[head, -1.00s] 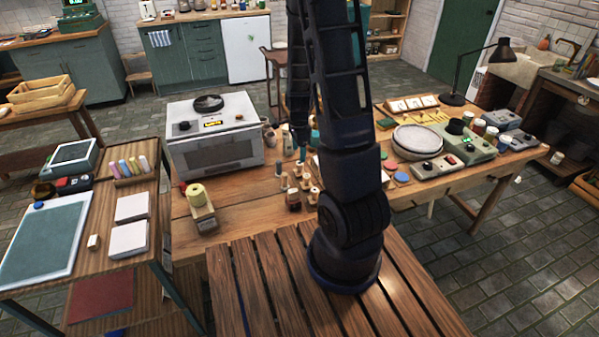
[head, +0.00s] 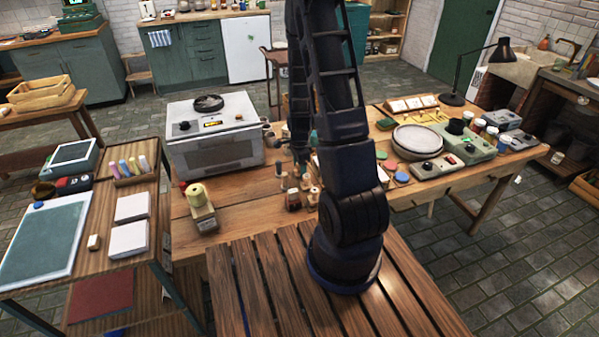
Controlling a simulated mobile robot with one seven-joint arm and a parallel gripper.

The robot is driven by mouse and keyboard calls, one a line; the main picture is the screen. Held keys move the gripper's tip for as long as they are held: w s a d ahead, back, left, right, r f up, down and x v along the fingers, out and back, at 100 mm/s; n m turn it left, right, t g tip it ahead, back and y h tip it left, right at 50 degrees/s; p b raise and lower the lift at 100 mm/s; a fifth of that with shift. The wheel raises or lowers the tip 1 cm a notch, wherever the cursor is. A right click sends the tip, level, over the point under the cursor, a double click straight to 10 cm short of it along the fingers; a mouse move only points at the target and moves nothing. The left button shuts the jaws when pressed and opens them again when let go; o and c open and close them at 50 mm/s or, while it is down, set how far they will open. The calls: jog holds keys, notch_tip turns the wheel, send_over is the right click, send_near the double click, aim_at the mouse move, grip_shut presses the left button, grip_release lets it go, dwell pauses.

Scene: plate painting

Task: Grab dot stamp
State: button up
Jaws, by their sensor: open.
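My gripper (head: 299,152) hangs at the end of my dark arm, open, over the middle of the wooden worktable (head: 240,208). A cluster of small stamps with wooden handles (head: 293,199) stands upright below and in front of it. Another small stamp (head: 279,170) with a darker top stands just left of the gripper's tip. I cannot tell which of these is the dot stamp; they are too small to see their faces. My arm hides part of the table to the right of the cluster. I cannot tell whether the fingers touch anything.
A white kiln-like oven (head: 213,150) stands left of the gripper. A yellow spool on a stand (head: 200,205) is at front left. A round turntable (head: 418,142) and a control box (head: 437,166) are to the right. Several jars and cups crowd behind the gripper.

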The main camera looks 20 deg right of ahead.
jog(key=shift+f, duration=0.8)
jog(key=c, duration=1.1)
jog(key=shift+o, duration=0.2)
jog(key=shift+r, duration=0.1)
